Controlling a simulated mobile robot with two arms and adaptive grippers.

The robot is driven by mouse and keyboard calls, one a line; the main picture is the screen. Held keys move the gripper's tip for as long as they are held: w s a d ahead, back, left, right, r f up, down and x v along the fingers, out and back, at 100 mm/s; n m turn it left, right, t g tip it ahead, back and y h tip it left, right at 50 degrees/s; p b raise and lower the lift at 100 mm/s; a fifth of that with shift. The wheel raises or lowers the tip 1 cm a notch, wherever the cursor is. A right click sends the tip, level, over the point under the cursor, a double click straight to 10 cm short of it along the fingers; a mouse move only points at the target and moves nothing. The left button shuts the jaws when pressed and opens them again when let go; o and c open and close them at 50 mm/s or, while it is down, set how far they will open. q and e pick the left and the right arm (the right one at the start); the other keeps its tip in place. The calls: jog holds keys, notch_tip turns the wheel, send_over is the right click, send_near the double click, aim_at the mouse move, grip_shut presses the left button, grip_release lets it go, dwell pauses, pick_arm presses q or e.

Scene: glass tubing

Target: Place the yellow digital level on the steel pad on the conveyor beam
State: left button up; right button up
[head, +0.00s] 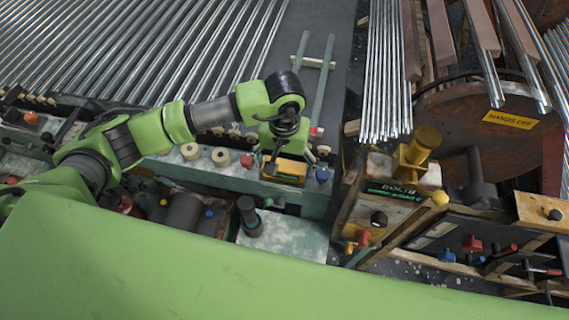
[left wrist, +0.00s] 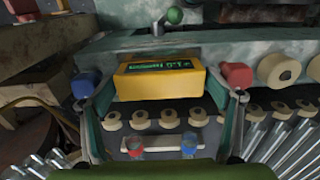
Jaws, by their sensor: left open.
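The yellow digital level (head: 289,168) is at the green conveyor beam (head: 228,178), between a red and a blue knob. In the left wrist view the level (left wrist: 160,84) appears upright, its lit green display showing. My left gripper (head: 287,157) points down over the level, close above or around it. It is open; I cannot tell whether a finger touches the level. The steel pad is not clear in either view; the level and gripper may cover it. My right gripper is in neither view.
Several wooden rollers (head: 220,157) line the beam, with steel tubes (head: 130,45) behind. The blue knob (head: 322,174) and red knob (head: 247,161) stand close beside the level. A wooden-framed control box (head: 375,205) stands to the right. A green surface fills the front.

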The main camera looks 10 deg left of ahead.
aim_at(285, 165)
pick_arm(q)
notch_tip(285, 165, up, 12)
jog(key=b, duration=0.5)
dwell(1.0)
